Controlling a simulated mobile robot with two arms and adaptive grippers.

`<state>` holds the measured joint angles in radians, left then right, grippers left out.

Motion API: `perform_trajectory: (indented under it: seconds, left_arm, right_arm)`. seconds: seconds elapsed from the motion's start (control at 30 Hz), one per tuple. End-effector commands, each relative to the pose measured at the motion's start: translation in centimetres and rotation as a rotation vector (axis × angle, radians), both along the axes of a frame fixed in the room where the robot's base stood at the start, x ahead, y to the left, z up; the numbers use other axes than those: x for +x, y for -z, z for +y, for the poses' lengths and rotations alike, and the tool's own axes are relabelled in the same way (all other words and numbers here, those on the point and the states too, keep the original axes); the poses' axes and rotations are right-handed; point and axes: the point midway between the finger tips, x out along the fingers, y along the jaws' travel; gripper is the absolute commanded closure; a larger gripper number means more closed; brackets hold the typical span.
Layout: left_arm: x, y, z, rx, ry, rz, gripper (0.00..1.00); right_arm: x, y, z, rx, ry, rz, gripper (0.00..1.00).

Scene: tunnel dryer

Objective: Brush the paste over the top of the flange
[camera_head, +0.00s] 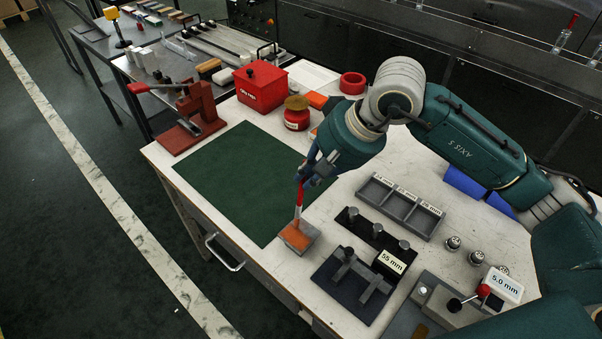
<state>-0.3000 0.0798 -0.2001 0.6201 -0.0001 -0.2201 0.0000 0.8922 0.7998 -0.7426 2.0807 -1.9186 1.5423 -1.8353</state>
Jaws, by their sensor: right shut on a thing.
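My right gripper (313,174) is shut on a thin brush with a red handle (299,196), which points down. The brush's lower end meets a small square grey block (305,245), seemingly the flange. The block's top is largely orange-brown, and whether the bristles press on it is too small to tell. The block sits at the right edge of the dark green mat. A red pot (296,121) with a brownish top, perhaps the paste pot, stands behind the gripper. My left gripper is out of view.
The green mat (245,180) is otherwise clear. A red press (190,120) and red box (263,86) stand at the back left. A grey compartment tray (401,207), a black peg stand (376,232) and a dark fixture (350,285) crowd the right of the block.

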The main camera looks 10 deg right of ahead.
Motion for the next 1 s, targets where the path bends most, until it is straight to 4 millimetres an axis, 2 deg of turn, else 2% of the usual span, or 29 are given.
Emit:
perform_trajectory:
  seconds: [0.33, 0.53, 0.6, 0.77, 1.0]
  left_arm:
    - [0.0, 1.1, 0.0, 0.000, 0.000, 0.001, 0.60]
    - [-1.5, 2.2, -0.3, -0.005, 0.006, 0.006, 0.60]
    - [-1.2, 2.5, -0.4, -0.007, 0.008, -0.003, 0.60]
    - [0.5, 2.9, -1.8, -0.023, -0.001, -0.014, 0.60]
    - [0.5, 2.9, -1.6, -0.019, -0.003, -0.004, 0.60]
  right_arm:
    - [-1.3, 0.2, -1.0, -0.002, 0.001, 0.000, 1.00]
    - [-2.7, 0.3, -2.0, -0.002, 0.001, 0.000, 1.00]
    - [-3.2, 0.2, -2.3, -0.002, 0.001, -0.001, 1.00]
    - [-3.9, 0.1, -2.7, -0.001, 0.001, -0.001, 1.00]
    - [-3.9, -0.1, -2.7, 0.000, 0.000, 0.000, 1.00]
